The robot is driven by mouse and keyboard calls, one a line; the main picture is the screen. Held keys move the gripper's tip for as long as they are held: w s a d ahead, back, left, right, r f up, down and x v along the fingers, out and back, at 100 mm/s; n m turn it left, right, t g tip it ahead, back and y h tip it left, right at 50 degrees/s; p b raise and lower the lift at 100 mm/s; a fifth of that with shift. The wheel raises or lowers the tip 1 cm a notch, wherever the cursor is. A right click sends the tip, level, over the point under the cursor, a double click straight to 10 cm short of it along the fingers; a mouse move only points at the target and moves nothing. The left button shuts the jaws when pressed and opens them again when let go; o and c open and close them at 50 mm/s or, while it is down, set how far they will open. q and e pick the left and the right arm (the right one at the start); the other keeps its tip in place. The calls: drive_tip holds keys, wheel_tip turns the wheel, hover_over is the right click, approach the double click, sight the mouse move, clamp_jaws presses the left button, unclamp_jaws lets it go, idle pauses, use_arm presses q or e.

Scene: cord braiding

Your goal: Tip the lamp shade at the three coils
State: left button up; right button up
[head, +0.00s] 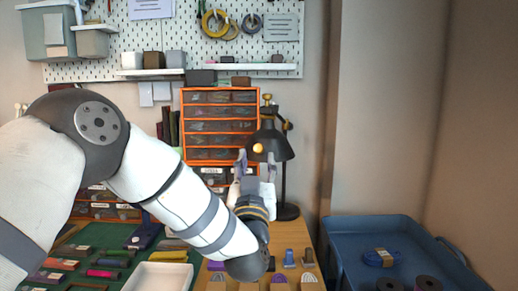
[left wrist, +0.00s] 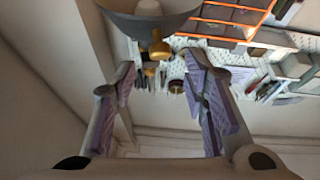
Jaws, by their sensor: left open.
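The black lamp shade (head: 275,143) hangs on a dark jointed lamp arm, its opening facing down and to the left, with a lit bulb (head: 258,148) showing. In the left wrist view the shade (left wrist: 180,22) is at the top, beyond the fingertips, with a brass-coloured knob (left wrist: 159,48) below its rim. My left gripper (head: 257,165) is open and empty, just below and in front of the shade; contact is not clear. Coils hang on the pegboard: a large yellow one (head: 205,22), a smaller yellow one (head: 235,31) and a dark one (head: 251,17). My right gripper is out of view.
An orange drawer cabinet (head: 183,126) stands behind the lamp. A blue tray (head: 340,232) at right holds a blue coil (head: 380,257) and two dark rolls. A white tray (head: 157,277) and small blocks lie on the bench in front. The wall right of the lamp is bare.

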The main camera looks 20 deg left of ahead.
sight(258, 150)
use_arm(q)
drive_tip(key=x, duration=0.6)
drive_tip(key=shift+w+f, duration=0.1)
drive_tip(key=shift+f, duration=0.05)
clamp_jaws()
